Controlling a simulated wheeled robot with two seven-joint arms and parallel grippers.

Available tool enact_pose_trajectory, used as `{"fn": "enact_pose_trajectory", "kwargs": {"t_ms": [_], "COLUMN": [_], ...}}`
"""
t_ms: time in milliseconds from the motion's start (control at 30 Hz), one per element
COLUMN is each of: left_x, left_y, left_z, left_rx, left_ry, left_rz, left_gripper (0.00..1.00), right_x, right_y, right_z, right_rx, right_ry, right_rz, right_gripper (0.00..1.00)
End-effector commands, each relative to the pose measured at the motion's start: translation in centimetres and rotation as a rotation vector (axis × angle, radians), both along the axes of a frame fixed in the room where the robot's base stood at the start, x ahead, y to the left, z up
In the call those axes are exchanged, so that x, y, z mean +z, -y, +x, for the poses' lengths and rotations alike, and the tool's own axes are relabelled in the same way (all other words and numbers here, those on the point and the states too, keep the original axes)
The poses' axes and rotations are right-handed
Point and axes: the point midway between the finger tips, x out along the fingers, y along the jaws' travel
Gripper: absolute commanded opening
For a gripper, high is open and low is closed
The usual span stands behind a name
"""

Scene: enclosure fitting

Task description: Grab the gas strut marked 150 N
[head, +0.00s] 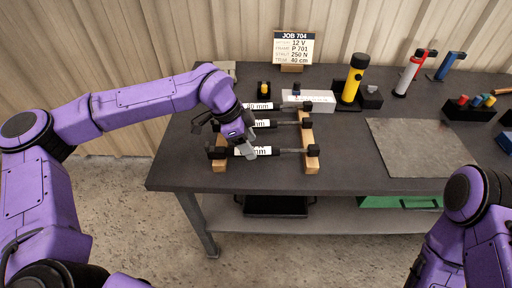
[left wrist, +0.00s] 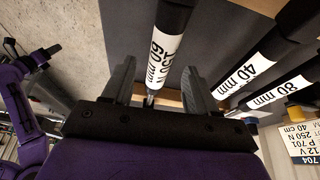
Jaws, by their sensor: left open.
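Three gas struts lie on two wooden rests (head: 309,140): the near strut (head: 285,151), the middle strut (head: 285,123) and the back strut (head: 285,107). My left gripper (head: 246,150) is open over the near strut. In the left wrist view its fingers (left wrist: 158,82) stand on either side of that strut.
A job card (head: 293,46) at the back reads JOB 704, 250 N. A grey mat (head: 420,145) lies clear to the right.

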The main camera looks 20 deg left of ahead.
Motion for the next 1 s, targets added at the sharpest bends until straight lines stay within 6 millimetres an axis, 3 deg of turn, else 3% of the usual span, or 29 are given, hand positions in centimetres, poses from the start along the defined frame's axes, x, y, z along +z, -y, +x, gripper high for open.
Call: {"fn": "enact_pose_trajectory", "kwargs": {"t_ms": [167,367,533,567,867,1000], "left_x": [-2.0,-2.2,-2.2,-2.2,-2.0,-0.8], "left_y": [0.9,1.0,1.0,1.0,1.0,1.0], "left_z": [0.3,0.4,0.4,0.4,0.4,0.5], "left_rx": [-0.002,-0.003,-0.003,-0.003,-0.003,-0.003], "left_ry": [-0.001,0.0,0.0,0.0,0.003,0.006], "left_rz": [0.0,0.0,0.0,0.0,0.0,0.0], "left_gripper": [0.58,0.58,0.06,0.0,0.0,0.0], "right_x": [0.8,0.7,0.7,0.7,0.7,0.4], "right_y": [0.0,0.0,0.0,0.0,0.0,0.0], "right_z": [0.0,0.0,0.0,0.0,0.0,0.0], "right_rx": [0.0,0.0,0.0,0.0,0.0,0.0], "right_ry": [0.0,0.0,0.0,0.0,0.0,0.0], "right_rz": [0.0,0.0,0.0,0.0,0.0,0.0], "right_gripper": [0.43,0.43,0.43,0.43,0.43,0.43]}}
